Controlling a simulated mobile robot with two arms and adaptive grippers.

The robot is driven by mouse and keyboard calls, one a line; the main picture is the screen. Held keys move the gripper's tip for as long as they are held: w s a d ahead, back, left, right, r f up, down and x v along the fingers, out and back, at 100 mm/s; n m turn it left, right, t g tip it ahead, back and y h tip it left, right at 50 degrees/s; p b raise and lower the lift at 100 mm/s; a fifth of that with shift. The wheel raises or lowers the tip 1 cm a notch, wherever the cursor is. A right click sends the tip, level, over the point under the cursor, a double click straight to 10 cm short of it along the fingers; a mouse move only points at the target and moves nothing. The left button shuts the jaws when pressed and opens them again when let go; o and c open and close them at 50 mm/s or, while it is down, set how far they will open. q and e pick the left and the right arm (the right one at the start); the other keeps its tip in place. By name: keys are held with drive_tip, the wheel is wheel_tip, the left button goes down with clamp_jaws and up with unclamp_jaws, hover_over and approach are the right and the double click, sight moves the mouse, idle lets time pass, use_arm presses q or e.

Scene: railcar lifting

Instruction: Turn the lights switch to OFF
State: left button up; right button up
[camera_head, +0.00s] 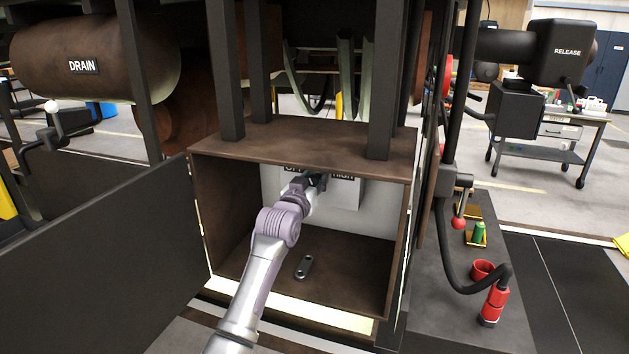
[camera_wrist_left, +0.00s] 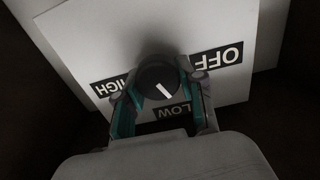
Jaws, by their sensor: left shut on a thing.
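The lights switch is a round dark knob (camera_wrist_left: 158,78) with a white mark, on a pale panel (camera_wrist_left: 85,45). The panel carries the labels OFF (camera_wrist_left: 217,57), LOW (camera_wrist_left: 173,112) and HIGH (camera_wrist_left: 108,88), upside down in the left wrist view. The white mark points down and slightly right, roughly towards LOW. My left gripper (camera_wrist_left: 163,76) is shut on the knob, one finger on each side. In the head view my left gripper (camera_head: 316,182) reaches into the open brown box (camera_head: 300,140) and hides the knob and part of the labels. My right gripper is not in view.
A dark door (camera_head: 100,255) stands open on the left of the box. A small dark piece (camera_head: 303,267) lies on the box floor. The box walls and dark posts close in around my left arm. A red-ended hose (camera_head: 494,303) is on the right.

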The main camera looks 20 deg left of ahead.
use_arm(q)
drive_tip(key=n, duration=0.3)
drive_tip(key=shift+f, duration=0.1)
drive_tip(key=n+p, duration=0.1)
drive_tip(key=n, duration=0.2)
drive_tip(key=shift+a+n, duration=0.15)
drive_tip(key=shift+n, duration=0.15)
drive_tip(key=n+p, duration=0.1)
drive_tip(key=n, duration=0.3)
drive_tip(key=shift+f, duration=0.1)
drive_tip(key=shift+a+f+n+p, duration=0.15)
drive_tip(key=shift+n+p, duration=0.45)
drive_tip(key=shift+n, duration=0.7)
drive_tip(key=o, duration=1.2)
drive_tip(key=shift+c, duration=0.2)
